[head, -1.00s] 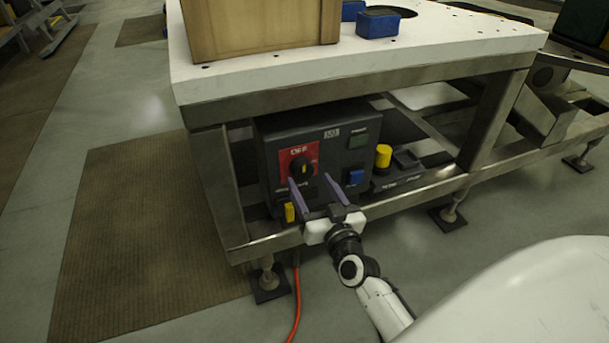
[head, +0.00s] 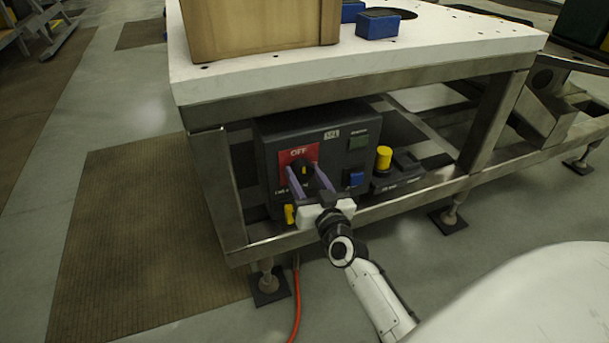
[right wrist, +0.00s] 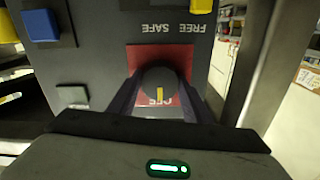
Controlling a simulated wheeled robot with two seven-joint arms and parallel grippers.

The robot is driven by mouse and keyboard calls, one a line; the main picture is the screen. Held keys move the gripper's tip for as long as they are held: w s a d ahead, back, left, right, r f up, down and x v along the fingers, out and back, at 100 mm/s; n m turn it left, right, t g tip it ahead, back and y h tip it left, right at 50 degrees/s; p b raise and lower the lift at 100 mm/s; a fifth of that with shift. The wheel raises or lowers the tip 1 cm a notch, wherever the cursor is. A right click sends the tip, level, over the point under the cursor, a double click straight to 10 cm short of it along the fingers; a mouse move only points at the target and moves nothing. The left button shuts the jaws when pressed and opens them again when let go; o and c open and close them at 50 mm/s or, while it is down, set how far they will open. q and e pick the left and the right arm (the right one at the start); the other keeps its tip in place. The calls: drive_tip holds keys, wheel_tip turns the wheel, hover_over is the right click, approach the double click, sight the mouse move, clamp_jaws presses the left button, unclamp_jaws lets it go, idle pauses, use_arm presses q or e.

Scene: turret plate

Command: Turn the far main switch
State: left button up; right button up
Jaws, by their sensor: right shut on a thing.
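The main switch is a round black knob (right wrist: 160,84) with a yellow mark, on a red plate (head: 298,153) lettered OFF. It is on the front of a dark grey control box (head: 335,145) under the white table. My right gripper (head: 304,178) reaches up to the knob with its two purple fingers on either side of it, shut on it. In the right wrist view, the fingers flank the knob and the yellow mark is on the side toward the OFF lettering. The gripper partly hides the lower box front. My left gripper is in no view.
A metal frame bar (head: 400,206) runs below the box front. A blue button (head: 356,178), a yellow knob (head: 383,158) and a yellow piece (head: 289,214) are close by. A cardboard box (head: 262,28) and blue blocks (head: 377,23) stand on the white tabletop (head: 460,48).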

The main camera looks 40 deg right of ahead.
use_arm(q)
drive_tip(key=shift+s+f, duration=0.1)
use_arm(e)
drive_tip(key=shift+m, duration=0.6)
drive_tip(key=m+p, duration=0.1)
drive_tip(key=m, duration=0.5)
drive_tip(key=shift+m+p, duration=0.3)
drive_tip(key=shift+m, duration=0.1)
drive_tip(key=m, duration=0.5)
drive_tip(key=shift+f, duration=0.1)
drive_tip(key=m, duration=0.3)
drive_tip(key=shift+b, duration=0.3)
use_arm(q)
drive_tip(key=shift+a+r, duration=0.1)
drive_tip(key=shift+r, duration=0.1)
use_arm(e)
drive_tip(key=shift+m, duration=0.9)
drive_tip(key=o, duration=1.1)
drive_tip(key=shift+c, duration=0.2)
